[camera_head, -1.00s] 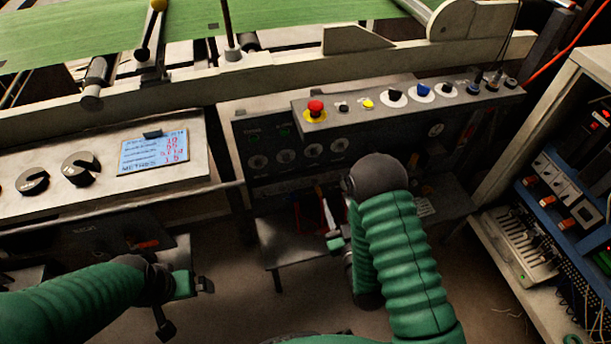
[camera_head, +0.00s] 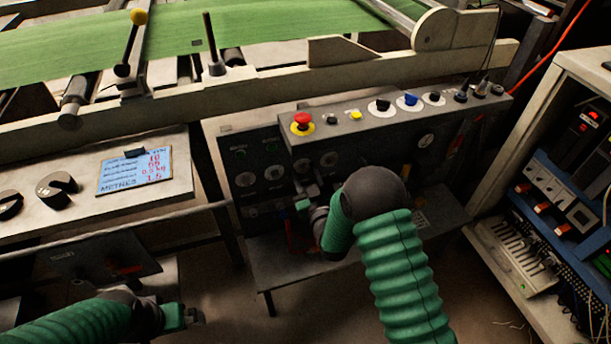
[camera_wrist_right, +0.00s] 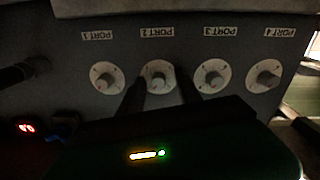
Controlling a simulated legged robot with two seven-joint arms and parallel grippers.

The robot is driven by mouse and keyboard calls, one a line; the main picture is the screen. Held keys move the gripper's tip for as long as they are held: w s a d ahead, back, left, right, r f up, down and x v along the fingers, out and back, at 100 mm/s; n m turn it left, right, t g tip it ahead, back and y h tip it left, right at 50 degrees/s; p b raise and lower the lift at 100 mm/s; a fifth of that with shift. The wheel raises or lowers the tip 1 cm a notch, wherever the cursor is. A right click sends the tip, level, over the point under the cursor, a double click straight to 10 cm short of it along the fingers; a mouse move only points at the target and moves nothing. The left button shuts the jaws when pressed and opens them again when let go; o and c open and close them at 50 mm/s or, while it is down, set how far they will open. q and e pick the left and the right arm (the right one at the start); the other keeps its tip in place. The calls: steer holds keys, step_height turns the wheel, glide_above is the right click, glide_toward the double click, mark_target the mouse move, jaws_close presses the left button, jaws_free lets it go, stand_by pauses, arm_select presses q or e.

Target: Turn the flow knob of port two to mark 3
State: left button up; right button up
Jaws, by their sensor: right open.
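The port two knob (camera_wrist_right: 158,79) is a grey knob on a round white dial, under an upside-down PORT 2 label in the right wrist view. My right gripper (camera_wrist_right: 164,88) is open there, its dark fingers reaching up to the dial, one on each side of the knob's lower part. Contact with the knob cannot be told, and the dial's marks are too small to read. In the head view my right gripper (camera_head: 305,187) is in front of the dial row, partly hidden by my arm. My left gripper (camera_head: 190,318) is low at the left, away from the panel.
Beside it are the port one knob (camera_wrist_right: 106,79), the port three knob (camera_wrist_right: 213,77) and the port four knob (camera_wrist_right: 266,79). Above the dials are a red emergency button (camera_head: 302,120) and several switches. A rack (camera_head: 560,200) stands at right.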

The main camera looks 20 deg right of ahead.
steer(key=shift+a, duration=0.1)
steer(key=shift+c, duration=1.3)
steer(key=shift+d, duration=0.35)
jaws_close()
steer(key=shift+a, duration=0.1)
